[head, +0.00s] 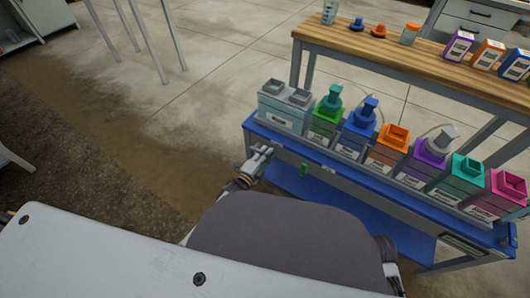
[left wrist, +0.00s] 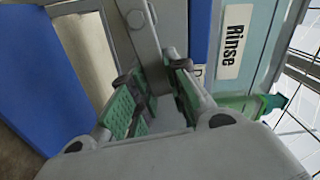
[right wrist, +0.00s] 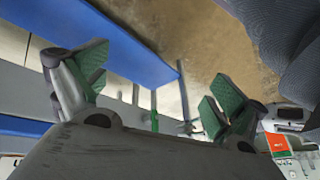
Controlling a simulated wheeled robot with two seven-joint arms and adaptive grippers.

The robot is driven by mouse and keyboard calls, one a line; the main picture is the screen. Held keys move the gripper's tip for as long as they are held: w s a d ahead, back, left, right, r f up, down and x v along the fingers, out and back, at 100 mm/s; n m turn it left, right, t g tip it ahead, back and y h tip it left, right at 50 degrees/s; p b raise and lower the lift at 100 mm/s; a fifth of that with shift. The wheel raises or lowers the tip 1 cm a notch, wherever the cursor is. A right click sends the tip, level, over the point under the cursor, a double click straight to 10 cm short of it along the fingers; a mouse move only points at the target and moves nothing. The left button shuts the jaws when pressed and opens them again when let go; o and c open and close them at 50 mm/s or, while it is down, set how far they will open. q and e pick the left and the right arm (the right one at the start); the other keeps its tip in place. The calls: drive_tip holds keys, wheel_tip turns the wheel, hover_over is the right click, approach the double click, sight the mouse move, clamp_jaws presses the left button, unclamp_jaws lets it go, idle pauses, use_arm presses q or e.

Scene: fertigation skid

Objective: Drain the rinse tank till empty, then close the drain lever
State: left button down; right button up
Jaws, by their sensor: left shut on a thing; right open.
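The rinse tank (head: 285,108) is a pale grey-blue box with two openings on top, at the left end of the tank row. Its "Rinse" label shows in the left wrist view (left wrist: 235,42). My left gripper (head: 263,152) is at the rail just below this tank. Its green-padded fingers (left wrist: 158,98) are shut on a small part at the grey rail, apparently the drain lever, mostly hidden by the fingers. The liquid level inside cannot be seen. My right gripper (right wrist: 155,92) is open and empty, below the blue shelf edge in its wrist view.
Green (head: 327,118), blue (head: 358,128), orange (head: 388,148) and more coloured tanks stand to the right on the blue skid (head: 345,180). A small green part (head: 304,169) sits on the front rail. A wooden shelf (head: 390,48) with small boxes is behind.

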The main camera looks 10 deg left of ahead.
use_arm(q)
drive_tip(key=shift+d+f+m, duration=0.1)
drive_tip(key=shift+f+m, duration=0.3)
drive_tip(key=shift+m, duration=0.3)
drive_tip(key=shift+f+m+b, duration=0.25)
drive_tip(key=shift+m+b, duration=0.1)
drive_tip(key=shift+m, duration=0.15)
use_arm(e)
drive_tip(key=shift+w+a+f, duration=0.1)
drive_tip(key=shift+a+f, duration=0.15)
drive_tip(key=shift+f, duration=0.8)
drive_tip(key=shift+t, duration=0.3)
use_arm(q)
drive_tip(key=c, duration=1.4)
unclamp_jaws()
drive_tip(key=shift+o, duration=0.2)
drive_tip(key=shift+s, duration=0.1)
drive_tip(key=v, duration=1.2)
drive_tip(key=shift+r, duration=0.1)
